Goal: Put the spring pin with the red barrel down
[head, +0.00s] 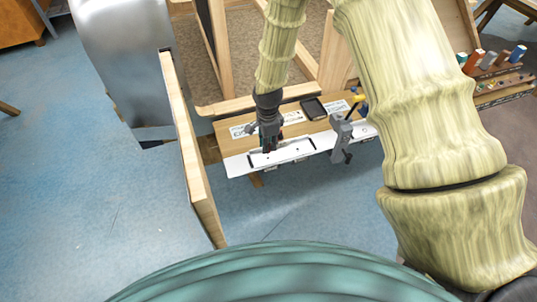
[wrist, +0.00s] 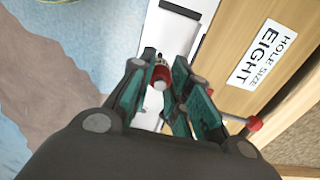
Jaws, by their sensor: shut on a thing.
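The spring pin with the red barrel (wrist: 159,77) is between the fingers of my gripper (wrist: 166,62), its red end facing the wrist camera. My gripper is shut on it. In the head view my gripper (head: 268,147) points down at the white strip (head: 300,152) along the front edge of a wooden board. The pin's lower end is hard to make out, so I cannot tell whether it touches the strip.
The wooden board (head: 291,129) carries white labels, one reading "HOLE SIZE EIGHT" (wrist: 263,54). A dark phone-like object (head: 313,108) lies on it. A grey clamp (head: 341,133) stands right of my gripper. A wooden panel (head: 187,140) rises at the left.

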